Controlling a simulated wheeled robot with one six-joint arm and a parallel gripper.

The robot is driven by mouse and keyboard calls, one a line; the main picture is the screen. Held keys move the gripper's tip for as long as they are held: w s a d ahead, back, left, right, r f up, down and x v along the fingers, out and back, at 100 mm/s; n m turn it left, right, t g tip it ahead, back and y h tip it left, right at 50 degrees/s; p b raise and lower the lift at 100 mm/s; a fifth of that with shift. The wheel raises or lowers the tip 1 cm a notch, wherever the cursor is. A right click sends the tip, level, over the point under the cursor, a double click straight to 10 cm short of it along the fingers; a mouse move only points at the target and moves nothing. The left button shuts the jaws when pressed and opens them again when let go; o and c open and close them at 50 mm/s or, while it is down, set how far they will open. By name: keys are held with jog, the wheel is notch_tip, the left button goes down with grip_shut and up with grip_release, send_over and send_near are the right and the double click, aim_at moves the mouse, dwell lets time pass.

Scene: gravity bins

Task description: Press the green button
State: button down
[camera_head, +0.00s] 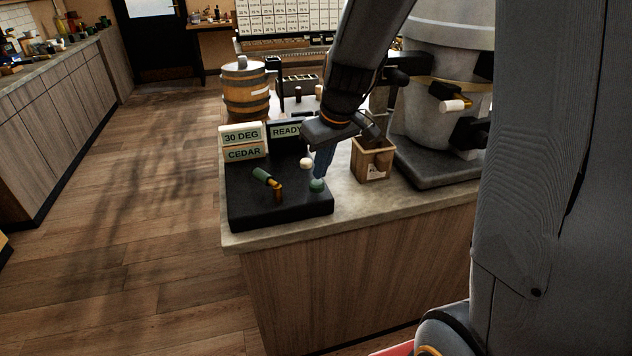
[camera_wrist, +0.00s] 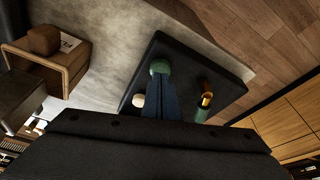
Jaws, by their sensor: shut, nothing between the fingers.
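The green button (camera_head: 317,185) is a small rounded knob on the right side of a black panel (camera_head: 250,208) on the counter. My gripper (camera_head: 319,176) is shut and empty, pointing down, with its blue fingertips at the top of the green button. In the wrist view the green button (camera_wrist: 159,67) shows just past the tips of my gripper (camera_wrist: 159,78); the fingers hide part of it. I cannot tell whether they touch or whether the button is pressed down. A cream knob (camera_head: 306,163) sits behind the button. A green-handled brass lever (camera_head: 268,182) stands to the left.
Signs reading "30 DEG" (camera_head: 241,135), "CEDAR" (camera_head: 244,153) and "READY" (camera_head: 286,131) stand behind the panel. A small wooden box (camera_head: 372,160) is to the right, near a large grey machine (camera_head: 440,110). A barrel (camera_head: 246,90) stands behind.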

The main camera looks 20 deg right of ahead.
jog(key=shift+f+b, duration=1)
jog(key=shift+f, duration=0.4)
jog(key=shift+r, duration=0.2)
dwell(0.4)
jog(key=shift+r+p, duration=2.45)
jog(key=shift+r, duration=0.45)
jog(key=shift+r, duration=0.1)
notch_tip(320, 180, up, 7)
jog(key=b, duration=0.2)
send_over(321, 185)
jog(key=s, duration=0.2)
jog(key=s+f+m+g+h+b, duration=0.1)
jog(key=s+f+m, duration=0.3)
jog(key=s+f, duration=1)
jog(key=shift+s+f+g+b, duration=0.25)
jog(key=shift+g+b, duration=0.05)
jog(key=shift+g, duration=0.1)
jog(key=shift+d, duration=0.15)
